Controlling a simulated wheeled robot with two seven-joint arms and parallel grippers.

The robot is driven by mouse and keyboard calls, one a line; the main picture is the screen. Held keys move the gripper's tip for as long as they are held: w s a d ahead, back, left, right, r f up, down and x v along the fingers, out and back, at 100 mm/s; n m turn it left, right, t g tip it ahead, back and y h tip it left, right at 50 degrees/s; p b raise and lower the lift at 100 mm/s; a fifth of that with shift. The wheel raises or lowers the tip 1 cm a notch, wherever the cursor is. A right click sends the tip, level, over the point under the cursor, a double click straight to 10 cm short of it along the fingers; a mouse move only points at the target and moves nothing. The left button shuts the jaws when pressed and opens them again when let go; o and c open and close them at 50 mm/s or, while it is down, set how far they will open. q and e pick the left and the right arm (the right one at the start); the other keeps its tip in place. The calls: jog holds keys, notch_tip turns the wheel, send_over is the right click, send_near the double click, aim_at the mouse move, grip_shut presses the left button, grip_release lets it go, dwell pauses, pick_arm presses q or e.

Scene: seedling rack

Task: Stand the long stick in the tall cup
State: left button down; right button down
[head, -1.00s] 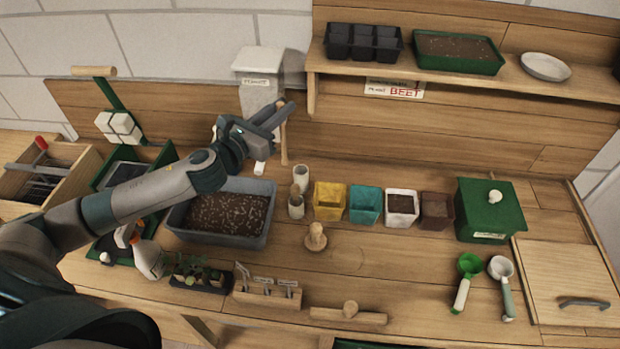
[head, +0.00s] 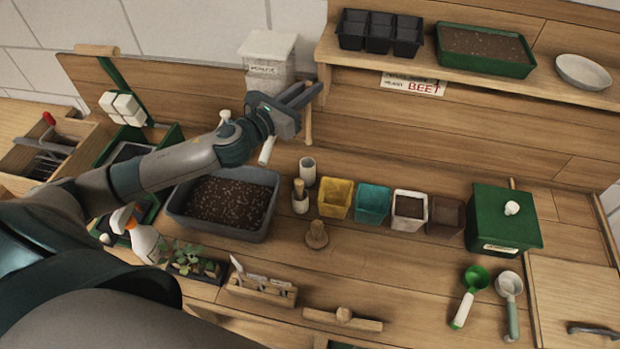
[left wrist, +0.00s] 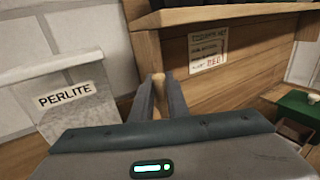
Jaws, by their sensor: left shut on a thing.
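My left gripper (head: 310,94) is shut on the long stick (head: 308,127), a thin light-wood rod that hangs upright below the fingers. In the left wrist view, the stick's top end (left wrist: 158,79) shows between the two fingers. The tall cup (head: 307,172) is a pale, open-topped cylinder on the bench. In the head view, the stick's lower end shows above the cup in the picture, apart from it; its distance in depth is hard to judge. My right gripper is not in view.
A yellow pot (head: 335,198) and a teal pot (head: 372,204) stand to the right. A soil tray (head: 262,231) lies left, and the shelf (head: 450,78) is right of the gripper.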

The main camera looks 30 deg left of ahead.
aim_at(307, 126)
pick_arm(q)
jog(key=shift+s+a+f, duration=0.1)
jog(key=shift+s+f, duration=0.15)
jog(key=shift+f, duration=0.2)
jog(key=shift+s+f, duration=0.1)
jog(key=shift+f, duration=0.25)
jog(key=shift+f+b, duration=1.7)
jog(key=shift+f, duration=0.4)
jog(key=shift+f, duration=0.25)
notch_tip(307, 126, down, 4)
jog(key=shift+f+p, duration=0.15)
jog(key=shift+p, duration=0.15)
jog(key=shift+f, duration=0.5)
